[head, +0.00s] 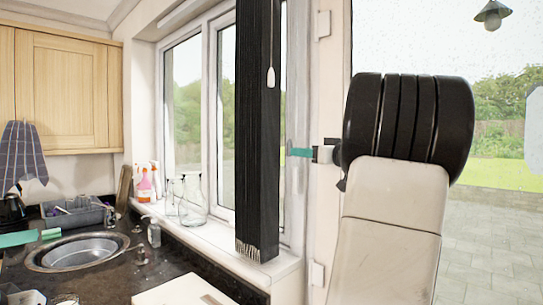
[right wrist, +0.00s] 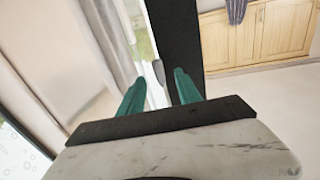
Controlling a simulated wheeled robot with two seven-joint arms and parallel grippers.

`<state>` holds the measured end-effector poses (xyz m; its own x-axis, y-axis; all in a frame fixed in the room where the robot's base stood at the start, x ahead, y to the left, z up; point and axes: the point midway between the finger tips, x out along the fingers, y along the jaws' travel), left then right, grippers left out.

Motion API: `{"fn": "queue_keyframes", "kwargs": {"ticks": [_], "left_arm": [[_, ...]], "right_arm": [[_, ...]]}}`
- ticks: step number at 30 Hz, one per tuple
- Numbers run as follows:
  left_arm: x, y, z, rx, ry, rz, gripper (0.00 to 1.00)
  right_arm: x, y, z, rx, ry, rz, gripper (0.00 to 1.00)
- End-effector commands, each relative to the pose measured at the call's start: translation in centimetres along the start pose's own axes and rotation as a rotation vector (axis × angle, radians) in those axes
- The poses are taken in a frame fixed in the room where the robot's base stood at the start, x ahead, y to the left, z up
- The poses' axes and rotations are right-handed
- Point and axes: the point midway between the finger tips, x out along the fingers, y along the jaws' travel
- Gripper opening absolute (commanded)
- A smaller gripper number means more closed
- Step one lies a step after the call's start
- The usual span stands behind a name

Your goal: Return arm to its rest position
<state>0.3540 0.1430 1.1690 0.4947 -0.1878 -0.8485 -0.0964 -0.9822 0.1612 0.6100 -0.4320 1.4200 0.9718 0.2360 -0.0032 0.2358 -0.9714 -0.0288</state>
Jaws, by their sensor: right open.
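My right arm stands raised on the right side of the head view, its pale link and dark ribbed joint large in front of the glass door. My right gripper (head: 299,152) points left with its teal fingers beside the window frame. In the right wrist view the two teal fingers of the right gripper (right wrist: 160,93) are apart, with nothing held between them; a grey pull handle shows behind the gap.
A dark blind (head: 256,135) hangs left of my right gripper, with a pale pull handle (head: 270,77). Glass bottles (head: 192,205) and spray bottles (head: 145,185) stand on the sill. A sink (head: 80,251) and dish rack (head: 75,216) are at lower left.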

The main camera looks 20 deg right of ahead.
Motion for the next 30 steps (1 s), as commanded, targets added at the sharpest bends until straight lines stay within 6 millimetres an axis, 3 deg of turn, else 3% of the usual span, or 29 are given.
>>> {"fn": "queue_keyframes", "kwargs": {"ticks": [11, 14, 17, 20, 23, 27, 30], "left_arm": [[0.0, 0.0, 0.0, 0.000, 0.000, 0.000, 0.36], [0.0, 0.0, 0.0, 0.000, 0.000, 0.000, 0.36], [0.0, 0.0, 0.0, 0.000, 0.000, 0.000, 0.36], [0.0, 0.0, 0.0, 0.000, 0.000, 0.000, 0.36], [0.0, 0.0, 0.0, 0.000, 0.000, 0.000, 0.36], [0.0, 0.0, 0.0, 0.000, 0.000, 0.000, 0.36], [0.0, 0.0, 0.0, 0.000, 0.000, 0.000, 0.36]], "right_arm": [[0.1, -0.2, 0.0, 0.002, -0.002, -0.003, 0.40], [0.4, -2.1, 0.6, 0.026, -0.034, -0.032, 0.40], [0.8, -6.6, 2.1, 0.081, -0.118, -0.093, 0.40], [0.4, -13.2, 4.8, 0.157, -0.261, -0.170, 0.40], [-1.4, -20.1, 8.2, 0.223, -0.433, -0.222, 0.40], [-6.3, -28.0, 13.7, 0.274, -0.681, -0.226, 0.40], [-10.9, -32.0, 18.0, 0.271, -0.840, -0.176, 0.40]]}}
